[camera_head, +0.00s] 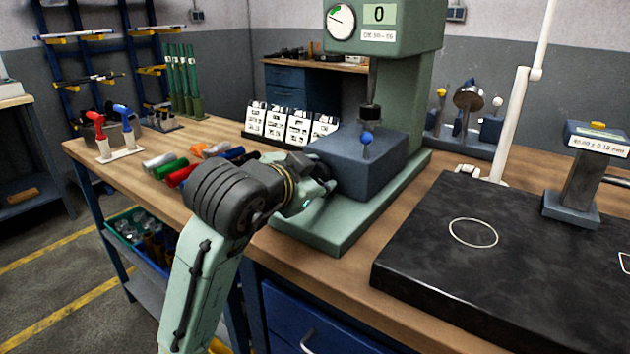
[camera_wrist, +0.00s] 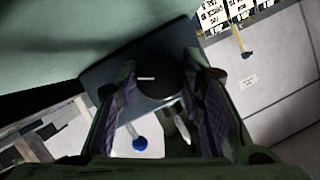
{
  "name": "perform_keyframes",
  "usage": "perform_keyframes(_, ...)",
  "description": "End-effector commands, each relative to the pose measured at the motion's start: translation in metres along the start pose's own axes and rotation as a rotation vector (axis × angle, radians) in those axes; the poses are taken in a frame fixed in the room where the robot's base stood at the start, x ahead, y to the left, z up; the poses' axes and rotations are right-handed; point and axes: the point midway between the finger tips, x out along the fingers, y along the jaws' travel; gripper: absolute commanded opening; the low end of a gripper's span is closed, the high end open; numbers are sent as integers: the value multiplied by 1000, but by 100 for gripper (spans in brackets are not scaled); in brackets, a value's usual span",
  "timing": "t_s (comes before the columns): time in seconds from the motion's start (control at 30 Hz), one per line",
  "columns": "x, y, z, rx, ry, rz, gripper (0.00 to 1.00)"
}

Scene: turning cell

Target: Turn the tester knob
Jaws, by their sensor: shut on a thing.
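The tester (camera_head: 425,75) is a green machine with a round dial and a display reading 0. A blue-grey block (camera_head: 375,170) sits on its base. In the wrist view, the black round knob (camera_wrist: 168,88) with a white pointer line lies between my two fingers. My gripper (camera_wrist: 161,80) is shut on the knob, one finger on each side. The white line points roughly sideways in that picture. In the head view, my gripper (camera_head: 318,188) reaches the left face of the block, and the knob is mostly hidden behind it.
A blue-tipped lever (camera_head: 366,139) stands by the block. White label cards (camera_head: 298,127) and coloured cylinders (camera_head: 172,170) are on the wooden bench, behind and left of my wrist. A black surface plate (camera_head: 480,265) lies to the right.

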Motion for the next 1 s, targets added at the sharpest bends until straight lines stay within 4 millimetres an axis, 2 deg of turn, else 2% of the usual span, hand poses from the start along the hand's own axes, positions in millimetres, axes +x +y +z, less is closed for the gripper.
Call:
perform_keyframes(0.1, 0, 0, 0, -2, -1, 1, 8)
perform_keyframes(0.13, 0, 0, 0, -2, -1, 1, 38)
perform_keyframes(0.4, 0, 0, 0, -3, -1, 1, 55)
perform_keyframes(0.77, -5, 0, 0, -2, 0, 1, 55)
perform_keyframes(0.87, -18, -1, -1, -1, 1, -1, 55)
perform_keyframes(1.0, -47, -1, -1, -2, 1, -3, 55)
